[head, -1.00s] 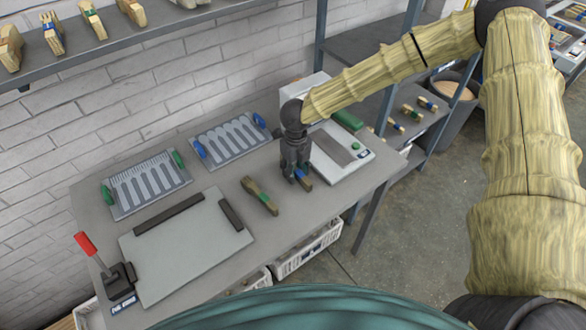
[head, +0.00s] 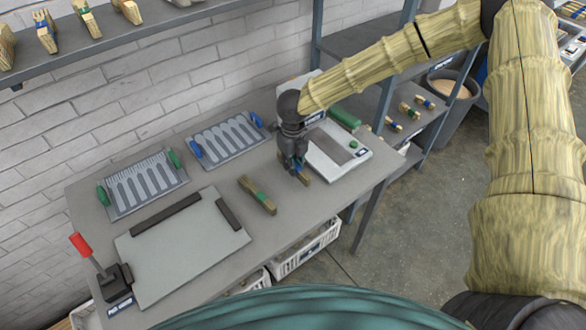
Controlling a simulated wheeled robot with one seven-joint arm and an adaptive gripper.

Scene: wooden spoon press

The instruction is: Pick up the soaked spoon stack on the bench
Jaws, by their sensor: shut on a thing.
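My gripper (head: 299,169) points down over the right part of the grey bench (head: 300,215). It is shut on a wooden spoon stack with a blue band (head: 303,177), and its fingers hide much of that stack. The held stack is at or just above the bench top; I cannot tell if it touches. A second wooden spoon stack, with a green band (head: 257,195), lies on the bench to the left of my gripper, apart from it. I cannot tell by look which stack is soaked.
A white device with a grey plate (head: 335,150) stands right of my gripper. Two spoon-slot trays (head: 147,185) (head: 227,138) lie at the back. A flat plate (head: 180,250) and a red-handled lever (head: 82,246) are at front left. A shelf (head: 130,42) hangs above.

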